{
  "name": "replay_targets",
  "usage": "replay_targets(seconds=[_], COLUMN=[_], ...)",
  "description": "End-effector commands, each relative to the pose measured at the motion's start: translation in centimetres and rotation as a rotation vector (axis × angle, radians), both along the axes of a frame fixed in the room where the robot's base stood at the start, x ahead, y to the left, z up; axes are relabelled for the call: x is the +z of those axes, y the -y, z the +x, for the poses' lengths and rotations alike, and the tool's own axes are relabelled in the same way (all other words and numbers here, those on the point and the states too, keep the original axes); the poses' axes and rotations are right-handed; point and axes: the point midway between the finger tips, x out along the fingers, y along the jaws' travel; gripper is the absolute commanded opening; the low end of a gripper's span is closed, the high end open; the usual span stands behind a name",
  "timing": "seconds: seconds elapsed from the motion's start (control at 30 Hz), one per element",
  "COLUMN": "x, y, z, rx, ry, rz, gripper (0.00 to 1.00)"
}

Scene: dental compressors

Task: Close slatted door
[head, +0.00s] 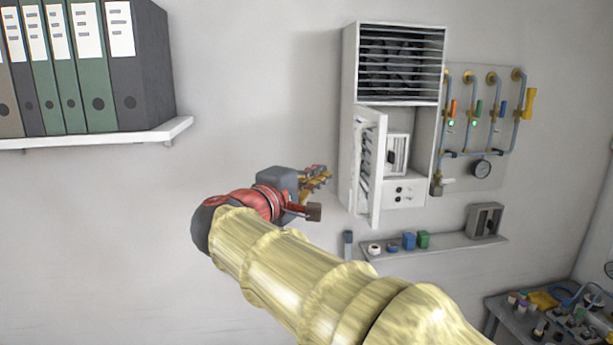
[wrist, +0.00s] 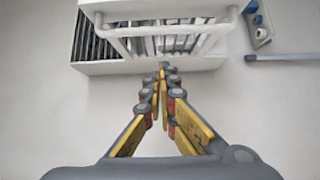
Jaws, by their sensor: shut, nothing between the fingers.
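The slatted door (head: 369,168) is a narrow white panel on the lower part of a white wall cabinet (head: 349,75). It stands open, swung out from the cabinet's left side, and the inside shows to its right. My gripper (head: 326,176) is just left of the door in the head view, shut and empty. In the wrist view my gripper (wrist: 163,70) has its fingertips together, pointing at the cabinet side, with the white-framed door (wrist: 160,30) beyond them. Whether the tips touch the cabinet or door is unclear.
A binder shelf (head: 100,138) is at left. A cluttered table (head: 510,318) is at lower right.

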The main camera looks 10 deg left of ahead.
Motion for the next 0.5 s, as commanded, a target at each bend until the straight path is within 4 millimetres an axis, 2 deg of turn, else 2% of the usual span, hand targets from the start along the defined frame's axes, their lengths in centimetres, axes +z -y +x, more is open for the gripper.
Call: replay_targets(seconds=[0.1,0.3,0.5], x=[0.2,0.1,0.0], y=[1.2,3.7,4.4], z=[1.8,2.6,2.9], rx=[-0.003,-0.001,0.001], ry=[0.000,0.000,0.000], rz=[0.000,0.000,0.001], gripper=[0.00,0.00,0.00])
